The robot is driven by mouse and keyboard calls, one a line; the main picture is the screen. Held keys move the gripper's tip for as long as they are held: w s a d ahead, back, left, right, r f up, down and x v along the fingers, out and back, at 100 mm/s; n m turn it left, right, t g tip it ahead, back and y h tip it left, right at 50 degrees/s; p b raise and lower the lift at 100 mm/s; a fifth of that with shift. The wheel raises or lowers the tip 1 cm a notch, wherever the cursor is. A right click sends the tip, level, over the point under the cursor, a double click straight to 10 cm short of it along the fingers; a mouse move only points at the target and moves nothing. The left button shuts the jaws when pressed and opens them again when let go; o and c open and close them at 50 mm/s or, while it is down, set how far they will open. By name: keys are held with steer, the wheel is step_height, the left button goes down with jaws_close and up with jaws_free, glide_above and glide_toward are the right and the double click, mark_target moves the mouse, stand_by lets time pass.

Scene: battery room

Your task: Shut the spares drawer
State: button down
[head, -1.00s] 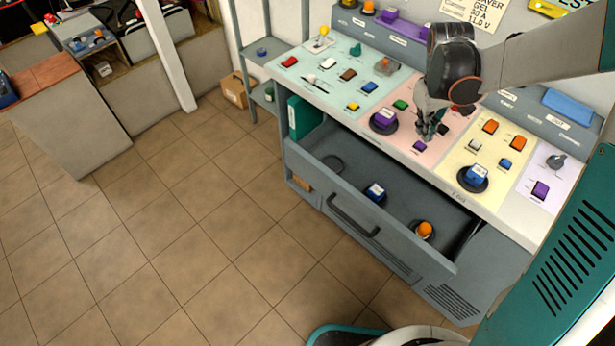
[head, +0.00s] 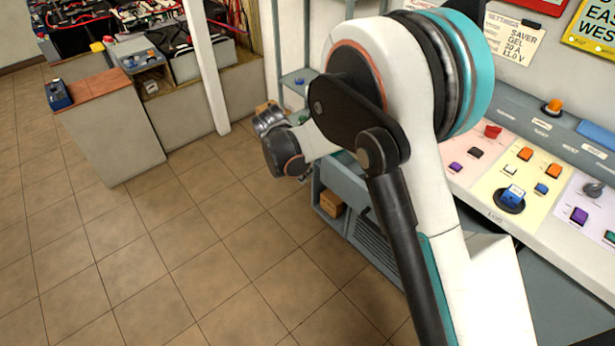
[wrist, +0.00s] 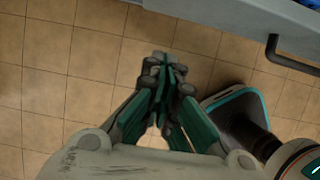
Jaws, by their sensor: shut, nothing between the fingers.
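The spares drawer's grey front (wrist: 215,22) crosses the top right of the wrist view, with its dark bar handle (wrist: 285,58) at the right. A bit of something blue shows behind the front's top edge. My gripper (wrist: 165,65) is shut and empty, over the floor in front of the drawer and left of the handle, apart from both. In the head view my arm covers most of the drawer; only a grey corner (head: 348,185) shows left of the arm.
The worktop (head: 478,205) at right carries coloured mats with several small parts and a blue piece on a black disc (head: 511,199). A bench (head: 115,135) and a white post (head: 207,65) stand at left. The tiled floor (head: 190,250) between is clear.

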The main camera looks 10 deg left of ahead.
mark_target(321, 178)
steer(key=shift+w+d+f+b, duration=0.7)
steer(key=shift+w+f, duration=0.25)
steer(key=shift+f, duration=0.3)
steer(key=shift+w+d+f+b, duration=0.5)
steer(key=shift+w+d+f, duration=0.35)
steer(key=shift+f, duration=0.45)
steer(key=shift+w+d+f+b, duration=0.65)
steer(key=shift+w+f, duration=0.35)
steer(key=shift+f, duration=0.25)
steer(key=shift+w+d, duration=0.1)
steer(key=w+d, duration=0.3)
steer(key=w, duration=0.1)
steer(key=w+d, duration=0.4)
steer(key=w, duration=0.1)
steer(key=w+d, duration=0.3)
steer(key=w, duration=0.1)
steer(key=shift+w+d, duration=0.35)
